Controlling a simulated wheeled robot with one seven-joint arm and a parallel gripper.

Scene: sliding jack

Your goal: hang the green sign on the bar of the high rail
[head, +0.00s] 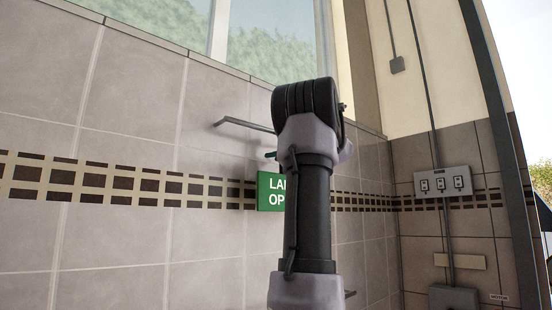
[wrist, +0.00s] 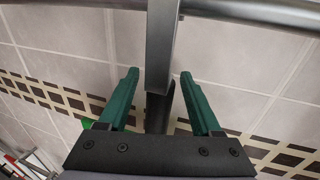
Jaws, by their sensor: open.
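The green sign (head: 270,192) with white lettering shows in the head view, partly hidden behind my arm. A small bright green patch, likely the sign (wrist: 87,122), shows beyond the left finger in the wrist view. I cannot tell what holds the sign up. A grey rail (head: 245,125) stands out above it in the head view. In the wrist view a horizontal bar (wrist: 245,11) crosses the top, and a grey bar (wrist: 162,45) runs down from it between the fingertips. My gripper (wrist: 160,75) is open, with teal fingers apart on either side of that bar.
A tiled wall (head: 130,130) with a brown checkered band stands behind. A switch box (head: 443,182) with conduit is on the right wall. A window (head: 265,40) is above.

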